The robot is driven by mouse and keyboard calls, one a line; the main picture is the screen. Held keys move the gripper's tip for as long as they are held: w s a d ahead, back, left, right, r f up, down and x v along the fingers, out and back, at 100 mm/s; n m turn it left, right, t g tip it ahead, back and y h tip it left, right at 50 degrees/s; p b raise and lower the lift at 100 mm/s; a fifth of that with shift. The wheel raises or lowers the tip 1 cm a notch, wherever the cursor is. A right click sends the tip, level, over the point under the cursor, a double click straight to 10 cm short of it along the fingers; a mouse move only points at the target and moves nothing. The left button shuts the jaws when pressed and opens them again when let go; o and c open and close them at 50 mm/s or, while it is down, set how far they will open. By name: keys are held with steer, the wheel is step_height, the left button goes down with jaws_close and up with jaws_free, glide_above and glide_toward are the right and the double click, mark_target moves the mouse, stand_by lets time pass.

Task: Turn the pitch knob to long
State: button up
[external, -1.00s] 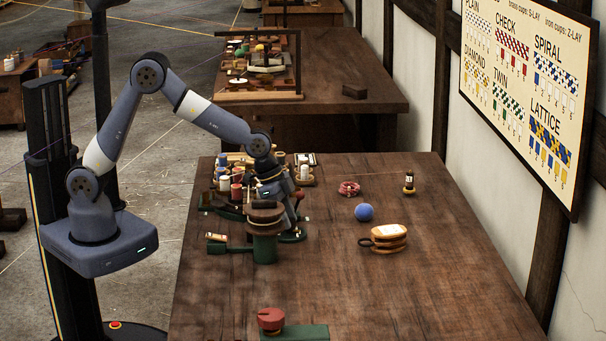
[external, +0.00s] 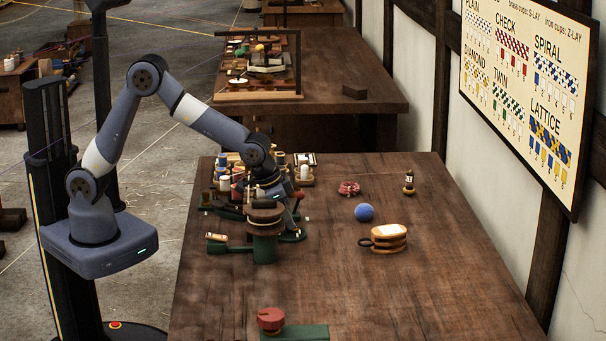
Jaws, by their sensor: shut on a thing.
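Which way the knob is set cannot be read from here.
Several coloured spools stand close behind my wrist. A blue ball (external: 364,212), a wooden block with a dark loop (external: 390,238) and a red knob-like piece (external: 271,318) stand apart. The table's middle front is clear.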

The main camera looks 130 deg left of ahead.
steer(key=shift+w+n+g+y+b, duration=0.15)
steer(key=shift+n+g+b, duration=0.25)
steer(key=shift+n, duration=0.4)
steer(key=shift+s+n+g+y+b, duration=0.1)
steer(key=shift+n+g+y+b, duration=0.1)
steer(key=shift+n+b, duration=0.45)
steer(key=shift+n, duration=0.35)
steer(key=o, duration=1)
steer(key=shift+c, duration=0.2)
steer(key=v, duration=1.1)
steer(key=shift+w, duration=0.1)
